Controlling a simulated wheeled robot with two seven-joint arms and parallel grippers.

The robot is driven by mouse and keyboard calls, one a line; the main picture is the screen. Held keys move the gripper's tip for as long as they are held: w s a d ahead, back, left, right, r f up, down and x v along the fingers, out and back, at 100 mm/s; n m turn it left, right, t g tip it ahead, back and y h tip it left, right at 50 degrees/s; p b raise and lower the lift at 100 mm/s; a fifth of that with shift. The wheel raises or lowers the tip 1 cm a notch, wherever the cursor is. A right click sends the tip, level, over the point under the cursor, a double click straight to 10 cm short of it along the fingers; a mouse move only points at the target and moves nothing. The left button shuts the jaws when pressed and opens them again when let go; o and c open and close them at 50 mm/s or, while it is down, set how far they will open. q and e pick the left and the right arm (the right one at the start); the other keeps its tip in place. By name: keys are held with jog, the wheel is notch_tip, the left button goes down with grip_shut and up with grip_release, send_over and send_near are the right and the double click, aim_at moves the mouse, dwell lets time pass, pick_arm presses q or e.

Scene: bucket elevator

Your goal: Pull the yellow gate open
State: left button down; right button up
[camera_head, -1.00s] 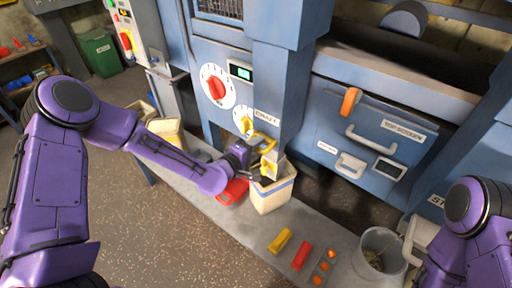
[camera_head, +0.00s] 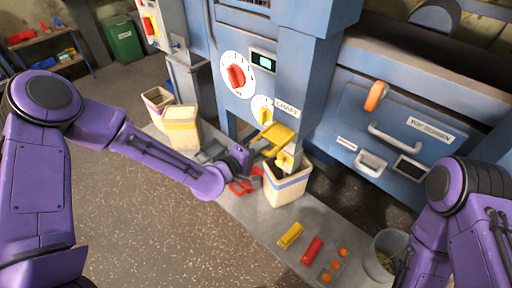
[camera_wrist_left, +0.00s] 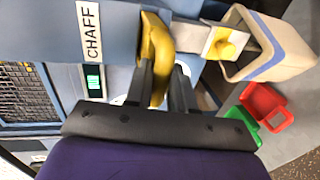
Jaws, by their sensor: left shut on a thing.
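The yellow gate (camera_head: 281,133) sits under the CHAFF label on the blue machine, with a yellow plate showing at the chute. My left gripper (camera_head: 258,152) is at its near side. In the left wrist view, the fingers (camera_wrist_left: 163,85) are shut on the gate's yellow handle (camera_wrist_left: 156,48). The plate behind the handle is partly hidden there. My right arm shows at the right edge of the head view, but its gripper is out of view.
A cream bucket (camera_head: 287,187) with a blue band stands below the chute. A metal pail (camera_head: 384,256) stands to the right. Bins (camera_head: 181,128) stand at the left.

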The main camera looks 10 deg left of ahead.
pick_arm(q)
jog(key=c, duration=1.1)
grip_release()
jog(key=shift+f, duration=0.1)
jog(key=v, duration=1)
jog(key=shift+s+b, duration=0.35)
jog(key=shift+b, duration=0.1)
jog(key=shift+a, duration=0.1)
